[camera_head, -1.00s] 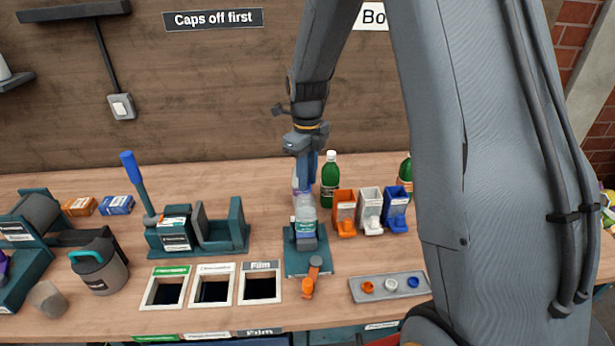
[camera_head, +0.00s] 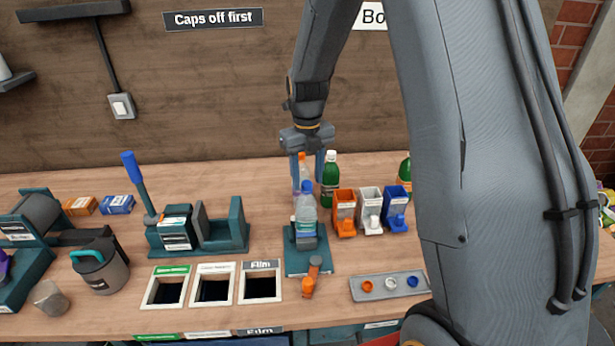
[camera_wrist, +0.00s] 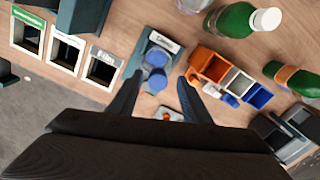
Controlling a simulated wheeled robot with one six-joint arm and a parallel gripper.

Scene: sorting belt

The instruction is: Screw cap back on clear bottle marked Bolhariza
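A clear bottle (camera_head: 306,212) with a green-and-white label stands upright in the teal clamp stand (camera_head: 306,267). Its label is too small to read. A blue cap (camera_head: 307,187) sits on top of its neck; how tightly it sits I cannot tell. My gripper (camera_head: 307,173) is above the cap, pointing down, its fingers spread apart and empty. In the wrist view, two round blue shapes, likely the cap (camera_wrist: 157,77) and part of the bottle below it, show between the open fingertips.
A clear bottle with an orange cap (camera_head: 301,158) and a green bottle (camera_head: 330,180) stand close behind. Orange, white and blue dispensers (camera_head: 370,210) are to the right. A grey tray (camera_head: 390,297) holds loose caps. Framed openings (camera_head: 213,304) lie left of the clamp's orange lever (camera_head: 308,288).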

